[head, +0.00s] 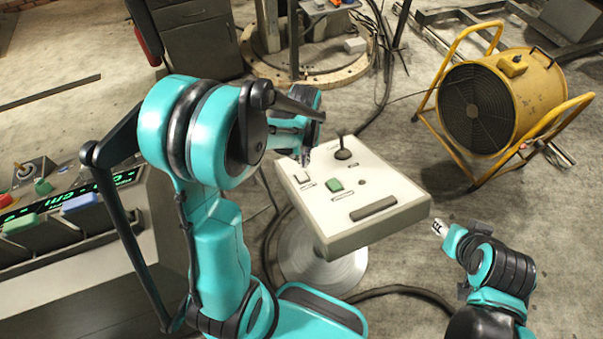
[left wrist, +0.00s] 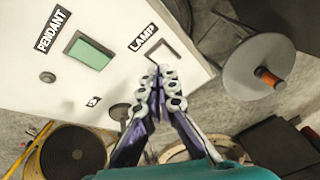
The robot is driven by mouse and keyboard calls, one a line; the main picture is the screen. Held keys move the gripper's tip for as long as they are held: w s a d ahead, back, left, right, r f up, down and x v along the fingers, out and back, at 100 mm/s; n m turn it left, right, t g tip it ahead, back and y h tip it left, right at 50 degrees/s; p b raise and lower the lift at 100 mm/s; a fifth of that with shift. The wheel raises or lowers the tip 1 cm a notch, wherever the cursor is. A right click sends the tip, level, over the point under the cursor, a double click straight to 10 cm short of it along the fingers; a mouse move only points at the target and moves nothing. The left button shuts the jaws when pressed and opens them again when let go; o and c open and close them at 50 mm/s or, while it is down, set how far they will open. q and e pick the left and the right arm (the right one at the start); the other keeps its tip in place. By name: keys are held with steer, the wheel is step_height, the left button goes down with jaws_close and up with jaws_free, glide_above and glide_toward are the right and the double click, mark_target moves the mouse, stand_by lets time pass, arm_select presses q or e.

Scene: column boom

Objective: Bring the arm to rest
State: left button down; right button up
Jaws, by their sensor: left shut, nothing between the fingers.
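My left arm reaches over a white control box (head: 385,228) on a round pedestal. My left gripper (head: 306,157) is at the box's far left edge, by a white switch (head: 301,177). In the left wrist view the left gripper (left wrist: 160,75) has its fingers together and empty, tips near the switch beside the LAMP label (left wrist: 143,38). I cannot tell whether they touch the box. A green button (left wrist: 90,52) sits by the PENDANT label (left wrist: 54,30). My right gripper (head: 438,227) is low, right of the box, apart from it; its finger opening is too small to read.
A black joystick (head: 344,150) stands on the box's far side. A yellow fan (head: 505,100) stands at the right. A console with coloured buttons (head: 60,215) is at the left. Cables lie on the floor. Open floor shows between fan and box.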

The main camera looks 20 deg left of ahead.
stand_by(0.3)
arm_select(q)
steer(key=s+d+r+m+t+b, duration=0.1)
steer(key=s+d+r+t+b, duration=0.1)
steer(key=s+t+b, duration=0.1)
steer(key=s+d+r+m+t+b, duration=0.2)
steer(key=s+r+t+b, duration=0.1)
steer(key=s+b, duration=0.3)
steer(key=shift+s+d+m+t, duration=0.35)
steer(key=shift+s+t, duration=0.25)
steer(key=shift+s, duration=0.65)
